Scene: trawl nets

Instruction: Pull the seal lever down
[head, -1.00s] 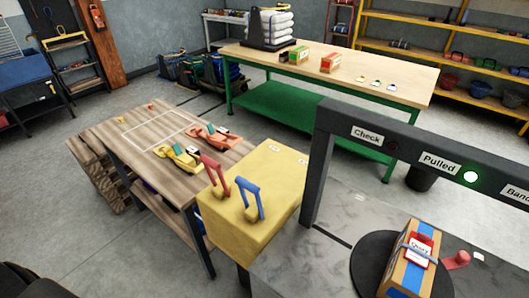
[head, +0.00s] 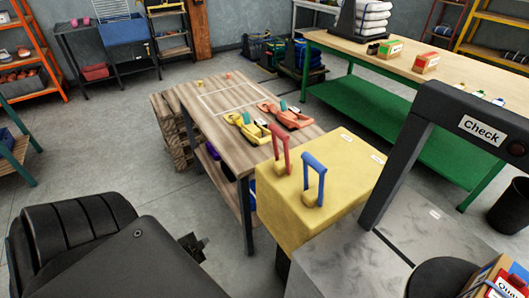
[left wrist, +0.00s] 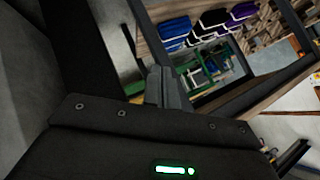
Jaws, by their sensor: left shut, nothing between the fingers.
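A yellow box (head: 306,217) carries a red lever (head: 281,150) and a blue lever (head: 315,178). Both levers stand up from its top. I cannot read the small labels on the box, so I cannot tell which one is the seal lever. My left gripper (head: 197,246) is low at the left of the box, well apart from both levers. In the left wrist view its fingers (left wrist: 165,88) are shut and empty, with no lever in sight. My right gripper is not in view.
A wooden table (head: 200,130) with yellow and orange tools stands behind the box. A dark frame with a Check sign (head: 482,130) rises at the right, over a grey worktop (head: 350,262). A taped carton (head: 498,280) sits at the lower right.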

